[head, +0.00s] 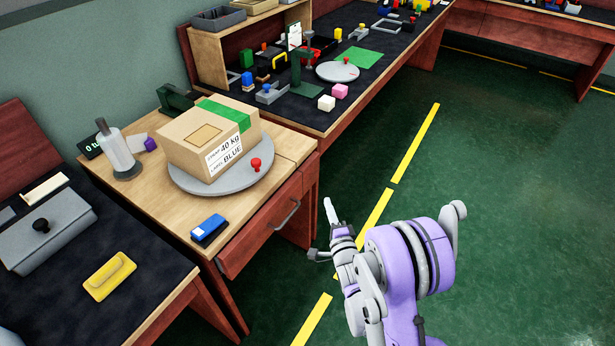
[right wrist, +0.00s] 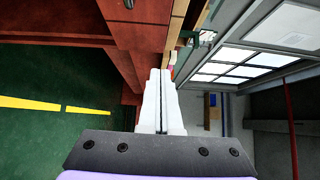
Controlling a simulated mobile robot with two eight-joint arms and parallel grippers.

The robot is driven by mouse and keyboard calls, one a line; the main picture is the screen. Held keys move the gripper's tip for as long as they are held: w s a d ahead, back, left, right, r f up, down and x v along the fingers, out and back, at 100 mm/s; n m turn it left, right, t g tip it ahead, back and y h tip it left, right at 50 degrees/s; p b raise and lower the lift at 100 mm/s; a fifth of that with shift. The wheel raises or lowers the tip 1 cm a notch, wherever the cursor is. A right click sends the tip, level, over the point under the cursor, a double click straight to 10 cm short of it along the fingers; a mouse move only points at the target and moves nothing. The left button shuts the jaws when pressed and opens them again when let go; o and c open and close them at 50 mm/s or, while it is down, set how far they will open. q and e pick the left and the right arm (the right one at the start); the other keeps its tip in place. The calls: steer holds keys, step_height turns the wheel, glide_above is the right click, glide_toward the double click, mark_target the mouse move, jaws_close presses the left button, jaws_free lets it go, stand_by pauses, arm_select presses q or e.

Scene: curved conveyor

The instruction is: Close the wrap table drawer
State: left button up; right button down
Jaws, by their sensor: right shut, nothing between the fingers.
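The wrap table (head: 300,146) has a light wood top and dark red sides. Its drawer (head: 258,237) has a dark red front with a grey bar handle (head: 285,215), facing the open floor. The drawer front shows along the table's edge; I cannot tell exactly how far it stands out. My right gripper (head: 329,207) is to the right of the handle, apart from it, over the floor. In the right wrist view its white fingers (right wrist: 160,78) are together and empty, with red table panels (right wrist: 137,25) beyond. My left gripper is out of the head view.
A labelled cardboard box (head: 208,138) sits on a round grey turntable (head: 220,182) with a red knob. A blue device (head: 209,230) lies near the table's front edge. A dark bench (head: 95,265) stands at left. The green floor (head: 480,220) at right is clear.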

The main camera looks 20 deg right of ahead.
glide_toward(307, 170)
steer(key=w+d, duration=0.2)
steer(key=d, duration=0.1)
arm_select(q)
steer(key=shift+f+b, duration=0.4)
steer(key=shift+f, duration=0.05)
arm_select(e)
steer(key=shift+w+a+f, duration=0.1)
steer(key=shift+w+a, duration=0.3)
steer(key=shift+w, duration=0.25)
steer(key=shift+w+a, duration=0.35)
steer(key=shift+w, duration=0.25)
steer(key=shift+w+a+f, duration=0.1)
steer(key=shift+w+a, duration=0.3)
steer(key=shift+w, duration=0.25)
steer(key=shift+r, duration=0.1)
